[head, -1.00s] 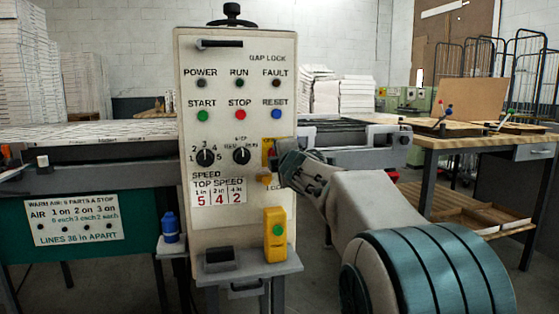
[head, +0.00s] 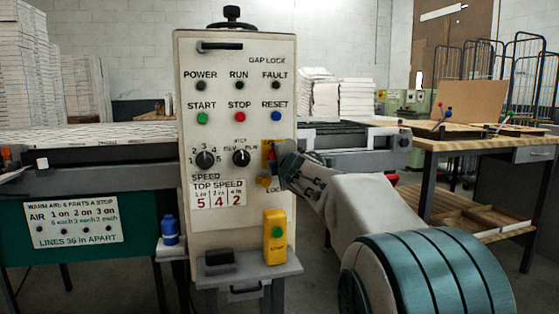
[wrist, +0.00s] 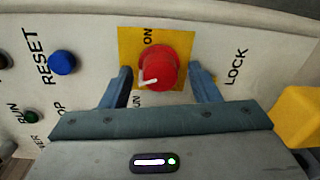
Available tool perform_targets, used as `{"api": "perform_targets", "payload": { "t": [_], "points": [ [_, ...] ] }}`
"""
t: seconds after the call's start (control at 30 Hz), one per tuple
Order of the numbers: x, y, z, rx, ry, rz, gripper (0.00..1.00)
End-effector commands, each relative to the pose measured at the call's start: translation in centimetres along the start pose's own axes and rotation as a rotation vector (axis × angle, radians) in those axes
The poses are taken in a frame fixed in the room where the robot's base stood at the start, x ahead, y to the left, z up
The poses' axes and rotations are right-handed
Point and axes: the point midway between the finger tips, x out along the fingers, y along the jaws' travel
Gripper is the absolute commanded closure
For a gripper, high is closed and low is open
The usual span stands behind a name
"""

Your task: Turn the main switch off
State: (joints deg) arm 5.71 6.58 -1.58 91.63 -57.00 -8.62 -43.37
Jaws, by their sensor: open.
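The main switch is a red rotary knob (wrist: 154,67) with a white pointer line, on a yellow plate (wrist: 127,42) marked ON. In the wrist view the pointer aims to the lower left, away from the ON mark. My gripper (wrist: 163,82) is open, with one blue finger on each side of the knob. I cannot tell whether the fingers touch it. Part of the yellow plate shows there (head: 267,150).
The blue RESET button (wrist: 62,62) lies left of the knob in the wrist view. A yellow block (wrist: 298,115) is close on the right. In the head view a yellow box with a green button (head: 275,237) stands below, on a small grey shelf (head: 250,268).

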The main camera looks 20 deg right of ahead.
Motion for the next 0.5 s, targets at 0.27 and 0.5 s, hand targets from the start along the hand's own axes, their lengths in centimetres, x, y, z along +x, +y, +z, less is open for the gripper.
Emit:
{"api": "perform_targets", "payload": {
  "t": [0.27, 0.5],
  "points": [
    [-2.1, 0.1, 0.0, 0.000, 0.000, 0.002, 0.44],
    [-6.5, 0.2, 0.0, 0.000, -0.001, 0.002, 0.44]
  ]
}}
